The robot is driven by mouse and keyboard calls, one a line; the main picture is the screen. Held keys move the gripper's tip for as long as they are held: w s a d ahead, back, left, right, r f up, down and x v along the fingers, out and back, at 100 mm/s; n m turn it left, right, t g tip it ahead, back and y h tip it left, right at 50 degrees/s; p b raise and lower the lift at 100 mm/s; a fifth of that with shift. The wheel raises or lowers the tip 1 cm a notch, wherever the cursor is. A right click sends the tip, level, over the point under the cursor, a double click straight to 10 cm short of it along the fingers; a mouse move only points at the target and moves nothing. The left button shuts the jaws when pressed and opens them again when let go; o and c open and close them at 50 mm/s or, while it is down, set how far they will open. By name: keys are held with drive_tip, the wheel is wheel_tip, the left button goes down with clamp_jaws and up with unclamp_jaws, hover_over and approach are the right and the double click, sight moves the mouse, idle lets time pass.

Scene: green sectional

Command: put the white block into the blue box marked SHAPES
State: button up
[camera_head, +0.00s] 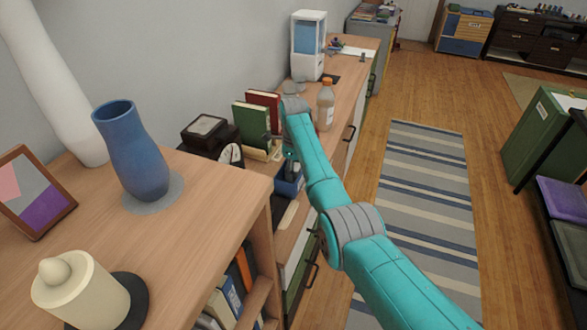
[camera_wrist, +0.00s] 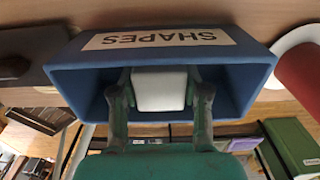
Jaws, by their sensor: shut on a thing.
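The blue box (camera_wrist: 62,82) carries a white SHAPES label and shows its open side to the wrist camera. My gripper (camera_wrist: 162,80) has a finger on each side of the white block (camera_wrist: 160,92) and is shut on it. In the wrist view the block and fingertips lie within the outline of the box opening; how deep they reach is hard to tell. In the head view the box (camera_head: 289,187) stands on the wooden cabinet top, with my gripper (camera_head: 289,160) right above it. The block cannot be made out there.
Behind the box in the head view are a clock (camera_head: 231,156), green and red books (camera_head: 251,120) and an orange-capped bottle (camera_head: 326,106). A taller shelf with a blue vase (camera_head: 136,150) stands in front. A red-and-white round thing (camera_wrist: 300,62) is beside the box in the wrist view.

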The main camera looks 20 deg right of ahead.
idle(0.3)
drive_tip(key=o, duration=1.2)
wheel_tip(320, 180, up, 12)
